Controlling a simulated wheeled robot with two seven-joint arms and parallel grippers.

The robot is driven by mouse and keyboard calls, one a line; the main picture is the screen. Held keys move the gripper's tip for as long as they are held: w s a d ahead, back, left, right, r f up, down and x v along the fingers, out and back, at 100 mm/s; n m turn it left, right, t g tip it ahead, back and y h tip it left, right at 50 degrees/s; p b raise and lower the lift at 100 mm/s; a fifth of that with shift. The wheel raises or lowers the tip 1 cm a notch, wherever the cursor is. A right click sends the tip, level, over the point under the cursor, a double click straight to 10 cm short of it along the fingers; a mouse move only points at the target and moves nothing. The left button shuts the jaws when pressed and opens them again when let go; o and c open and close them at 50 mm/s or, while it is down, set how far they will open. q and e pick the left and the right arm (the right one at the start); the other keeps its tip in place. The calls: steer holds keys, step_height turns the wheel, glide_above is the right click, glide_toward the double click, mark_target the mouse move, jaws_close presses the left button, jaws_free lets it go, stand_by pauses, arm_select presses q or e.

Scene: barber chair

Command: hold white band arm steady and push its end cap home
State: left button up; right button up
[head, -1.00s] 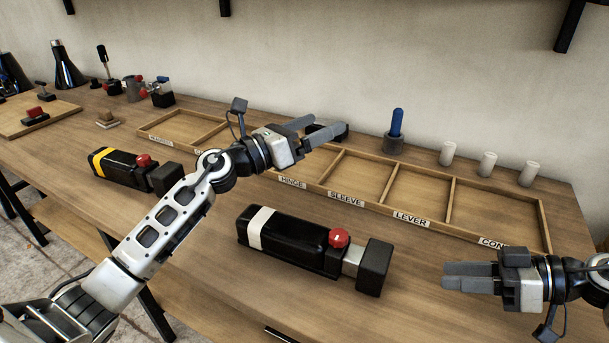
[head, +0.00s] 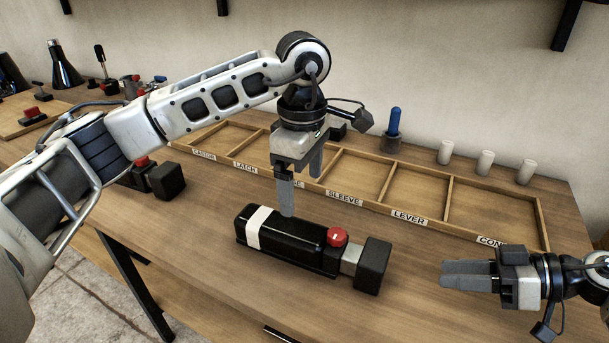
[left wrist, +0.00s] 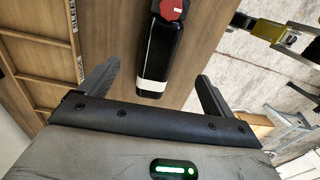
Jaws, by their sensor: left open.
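The white band arm (head: 290,238) is a long black block lying on the bench in the middle of the head view. A white band (head: 259,228) wraps its left end and a red knob (head: 337,236) sits near its right end. Its black end cap (head: 372,266) stands off the body, with a pale metal stem (head: 350,260) showing between. My left gripper (head: 301,193) points down, open and empty, above and behind the arm. In the left wrist view the arm (left wrist: 158,50) shows between the fingers, apart from them. My right gripper (head: 442,275) is right of the end cap, pointing left; its finger gap is unclear.
A labelled wooden compartment tray (head: 427,225) lies behind the arm. A blue-handled tool (head: 393,125) and white cylinders (head: 485,163) stand at the back. A second black arm, with its block (head: 167,180) showing, is partly hidden by my left arm. Bench front is clear.

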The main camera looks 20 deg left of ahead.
mark_target(303, 243)
arm_select(q)
step_height(303, 243, down, 15)
steer(key=shift+f, duration=0.1)
stand_by(0.3)
steer(key=shift+c, duration=0.3)
steer(key=c, duration=1.5)
steer(key=shift+o, duration=0.2)
